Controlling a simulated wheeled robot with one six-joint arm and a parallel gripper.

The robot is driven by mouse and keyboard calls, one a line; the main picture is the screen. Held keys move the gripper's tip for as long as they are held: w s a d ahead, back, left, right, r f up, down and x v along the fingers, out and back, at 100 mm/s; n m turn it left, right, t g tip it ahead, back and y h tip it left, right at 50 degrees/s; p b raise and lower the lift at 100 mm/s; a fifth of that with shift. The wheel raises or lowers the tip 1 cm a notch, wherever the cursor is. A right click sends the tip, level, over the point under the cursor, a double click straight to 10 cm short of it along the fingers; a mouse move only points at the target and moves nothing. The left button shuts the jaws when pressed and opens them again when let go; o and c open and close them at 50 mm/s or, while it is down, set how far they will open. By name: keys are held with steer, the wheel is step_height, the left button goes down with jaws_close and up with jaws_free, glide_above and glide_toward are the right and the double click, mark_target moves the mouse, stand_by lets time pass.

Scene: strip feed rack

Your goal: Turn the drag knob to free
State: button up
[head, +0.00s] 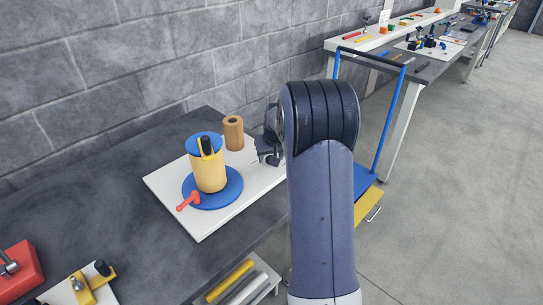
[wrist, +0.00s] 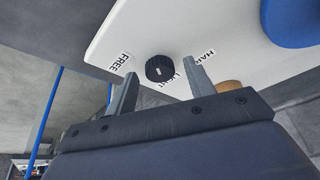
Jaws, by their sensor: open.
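The drag knob is a round black knob (wrist: 160,68) on a white board (wrist: 130,30), seen in the wrist view. A small pale mark shows on its face, right of centre; I cannot tell for sure which word it points at. The word FREE (wrist: 119,62) is printed left of the knob, LIGHT (wrist: 178,77) below right of it and partly hidden, and HARD (wrist: 203,58) to the right, partly hidden by a finger. My gripper (wrist: 161,70) is open, one finger on either side of the knob; contact does not show. In the head view my arm hides the knob.
On the board (head: 158,182) stand a yellow cylinder (head: 209,173) on a blue disc (head: 222,198) with a red lever (head: 188,201), and a brown roll (head: 233,133). A grey block wall is behind. A blue-framed cart (head: 393,130) is right of the bench.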

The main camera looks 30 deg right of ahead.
steer(key=c, duration=1)
steer(key=shift+a+m, duration=0.1)
steer(key=shift+m, duration=0.3)
steer(key=shift+a+m+h, duration=0.1)
steer(key=shift+m+h, duration=0.5)
steer(key=shift+m, duration=0.4)
steer(key=m, duration=0.1)
steer(key=m+g+h+b, duration=0.1)
steer(key=m, duration=0.1)
steer(key=shift+w+a+f+m, duration=0.1)
steer(key=shift+w+m, duration=0.05)
steer(key=shift+m, duration=0.15)
steer(key=m+g, duration=0.1)
steer(key=m, duration=0.1)
steer(key=m+g+h+b, duration=0.1)
steer(key=m, duration=0.2)
steer(key=shift+w+a+m, duration=0.1)
steer(key=shift+w+m, duration=0.1)
steer(key=shift+m, duration=0.1)
